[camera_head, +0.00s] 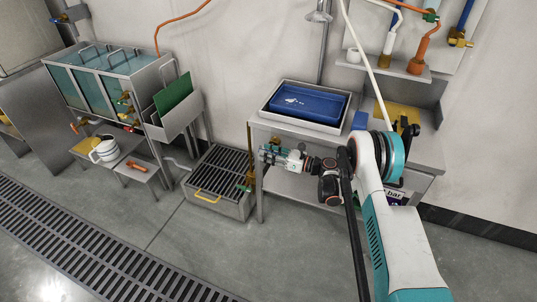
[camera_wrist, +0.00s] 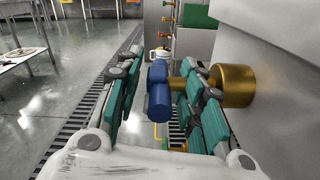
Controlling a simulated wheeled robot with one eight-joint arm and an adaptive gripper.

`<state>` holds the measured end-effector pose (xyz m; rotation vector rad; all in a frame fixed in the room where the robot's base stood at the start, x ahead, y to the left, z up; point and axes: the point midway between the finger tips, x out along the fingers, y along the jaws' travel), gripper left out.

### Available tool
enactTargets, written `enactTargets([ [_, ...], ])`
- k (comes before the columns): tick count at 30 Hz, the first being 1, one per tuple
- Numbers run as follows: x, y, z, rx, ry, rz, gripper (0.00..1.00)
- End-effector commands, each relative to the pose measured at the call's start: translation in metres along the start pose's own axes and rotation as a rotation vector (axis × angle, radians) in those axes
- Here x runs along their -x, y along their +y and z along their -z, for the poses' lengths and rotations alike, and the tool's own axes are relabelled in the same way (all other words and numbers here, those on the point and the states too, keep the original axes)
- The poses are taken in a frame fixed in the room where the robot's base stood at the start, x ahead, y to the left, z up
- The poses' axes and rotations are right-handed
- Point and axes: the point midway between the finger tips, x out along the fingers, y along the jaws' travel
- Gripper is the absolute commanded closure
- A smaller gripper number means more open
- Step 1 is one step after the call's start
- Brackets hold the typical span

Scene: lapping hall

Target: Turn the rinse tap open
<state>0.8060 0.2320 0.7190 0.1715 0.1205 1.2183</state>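The tap shows in the wrist view as a blue handle (camera_wrist: 158,92) on a brass stem and a wide brass body (camera_wrist: 236,86). My gripper (camera_wrist: 155,75) has its teal-padded fingers spread, with the blue handle between them. A gap shows between the left finger and the handle; the right finger lies close to the handle and overlaps the brass stem, and I cannot tell whether it touches. In the head view my gripper (camera_head: 266,156) is at the left front edge of the steel sink table (camera_head: 258,130); the blue handle is hidden there.
A blue tray (camera_head: 308,102) sits on the table. A grated floor box (camera_head: 222,172) with a yellow handle stands below left. A tank rack (camera_head: 110,75) with brass valves and a white jug (camera_head: 104,150) is further left. Open floor lies in front, crossed by a drain grate (camera_head: 75,240).

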Motion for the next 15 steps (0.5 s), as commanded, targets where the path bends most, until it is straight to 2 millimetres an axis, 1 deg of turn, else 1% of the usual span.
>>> enactTargets([
  [4,0.0002,-0.0001,-0.0003,0.000,0.000,0.000,0.65],
  [5,0.0002,-0.0001,-0.0002,0.000,0.000,0.000,0.69],
  [6,0.0003,-0.0001,-0.0002,0.000,0.000,0.000,0.78],
  [9,0.0003,-0.0001,-0.0002,0.000,0.000,0.000,1.00],
  [15,0.0004,-0.0001,-0.0003,0.000,0.001,0.000,1.00],
])
